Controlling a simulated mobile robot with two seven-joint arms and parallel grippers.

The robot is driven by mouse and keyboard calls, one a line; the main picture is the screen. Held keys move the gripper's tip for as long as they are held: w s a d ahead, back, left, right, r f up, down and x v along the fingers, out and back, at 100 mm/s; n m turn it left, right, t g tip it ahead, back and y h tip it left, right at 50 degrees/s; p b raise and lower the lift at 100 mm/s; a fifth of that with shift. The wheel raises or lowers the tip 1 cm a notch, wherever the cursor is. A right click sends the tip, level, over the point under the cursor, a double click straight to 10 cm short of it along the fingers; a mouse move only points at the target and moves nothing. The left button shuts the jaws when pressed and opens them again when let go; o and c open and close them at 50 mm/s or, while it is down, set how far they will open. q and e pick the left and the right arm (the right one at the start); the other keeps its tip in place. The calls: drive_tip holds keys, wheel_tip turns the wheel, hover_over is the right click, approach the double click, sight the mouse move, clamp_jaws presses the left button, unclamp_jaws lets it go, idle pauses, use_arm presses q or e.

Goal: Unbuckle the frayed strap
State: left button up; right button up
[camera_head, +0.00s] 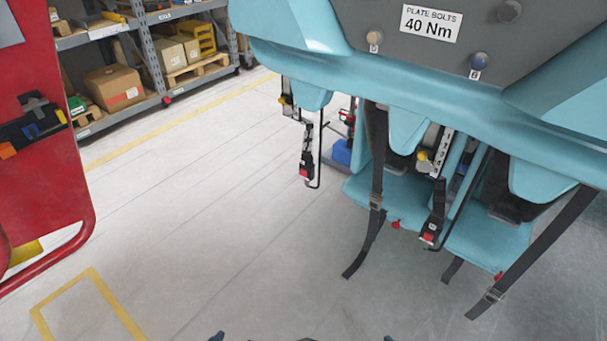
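A teal coaster car with seats (385,200) hangs at the upper right. A long black strap (377,160) hangs in front of the left seat, with a metal adjuster and a loose lower end. Another long black strap (540,243) slants down at the right, also with an adjuster near its loose end. A black buckle with a red button (306,165) hangs at the left, and a second red-button buckle (431,225) hangs between the seats. I cannot tell which strap is frayed. Neither gripper is recognisable in view; only small dark parts of mine show at the bottom edge.
A grey panel with a "PLATE BOLTS 40 Nm" label (431,23) tops the car. A red tool panel (45,130) stands at the left. Shelves with boxes (113,87) stand at the back. The floor (210,220) between is clear, with yellow lines.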

use_arm(q)
clamp_jaws()
idle(0.5)
idle(1.2)
